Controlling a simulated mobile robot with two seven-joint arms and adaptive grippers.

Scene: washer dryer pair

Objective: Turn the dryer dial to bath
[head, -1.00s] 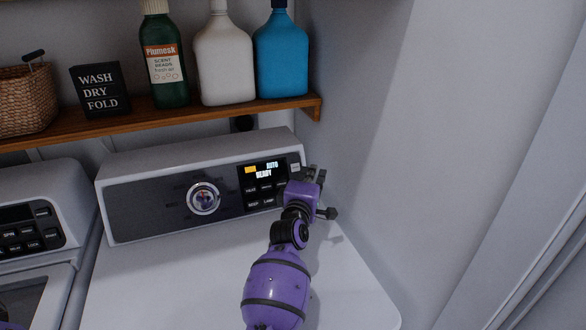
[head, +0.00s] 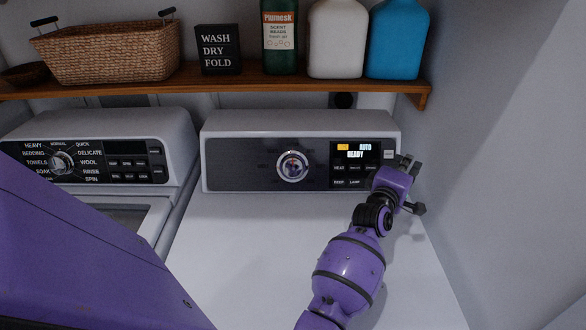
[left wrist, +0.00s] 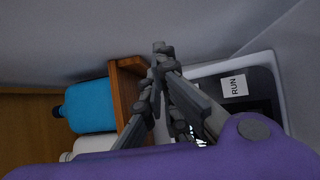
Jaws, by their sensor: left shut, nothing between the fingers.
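The dryer dial (head: 293,166) is a round silver knob on the dark front panel of the dryer's console (head: 240,165). The marks around it are too dim to read. The display (head: 355,150) to its right reads "AUTO" and "READY". My left gripper (head: 408,162) is at the console's right end, right of the dial and apart from it. In the left wrist view its fingers (left wrist: 160,52) are shut with nothing between them, and the RUN button (left wrist: 234,86) shows beyond them. My right gripper is out of view.
The washer console (head: 90,150) with its own dial (head: 62,162) stands to the left. A wooden shelf (head: 290,85) above holds a basket (head: 108,55), a sign (head: 217,50) and bottles. A wall is close on the right. The white dryer top (head: 250,250) is clear.

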